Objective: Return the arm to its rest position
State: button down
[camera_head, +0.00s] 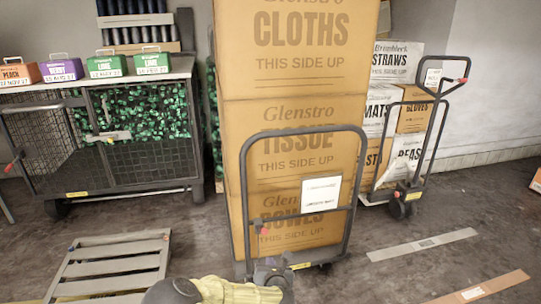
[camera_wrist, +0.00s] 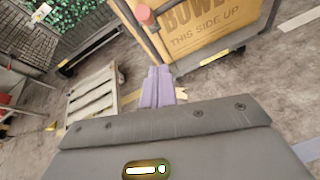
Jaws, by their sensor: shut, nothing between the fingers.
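My gripper (camera_wrist: 158,88) shows in the wrist view as a pair of narrow pale purple-grey fingers pressed together, with nothing between them. It reaches out past the dark grey wrist housing. The floor and the lower part of a stack of boxes lie beyond it. In the head view, a yellow part of my arm (camera_head: 235,291) shows at the bottom edge, low in front of the loaded trolley. I cannot clearly make out the fingers in that view.
A trolley (camera_head: 352,190) with tall stacked cartons (camera_head: 296,105) stands just ahead. A slatted pallet (camera_head: 110,262) lies at left, before a mesh cage (camera_head: 150,165) bearing coloured boxes. Another loaded trolley (camera_head: 425,150) stands back right. The right floor is mostly clear.

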jog(key=s+d+r+m+g+h, duration=0.1)
jog(key=s+d+m+g+h, duration=0.2)
jog(key=d+m, duration=0.45)
jog(key=s+d+r+m+g+h, duration=0.1)
jog(key=s+d+m+g, duration=0.3)
jog(key=m, duration=0.7)
jog(key=s+d+r+m+g+y, duration=0.1)
jog(key=s+d+r+m+g, duration=0.1)
jog(key=s+r+m, duration=0.55)
jog(key=s+d+r+m+g+y, duration=0.15)
jog(key=s+r+m, duration=0.35)
jog(key=s+m, duration=0.55)
notch_tip(320, 180, up, 23)
jog(key=s+n+p, duration=0.1)
jog(key=p, duration=2.2)
jog(key=shift+s+d, duration=0.25)
jog(key=shift+d, duration=0.1)
jog(key=shift+w+n, duration=0.1)
jog(key=shift+n, duration=0.15)
jog(key=shift+d, duration=0.1)
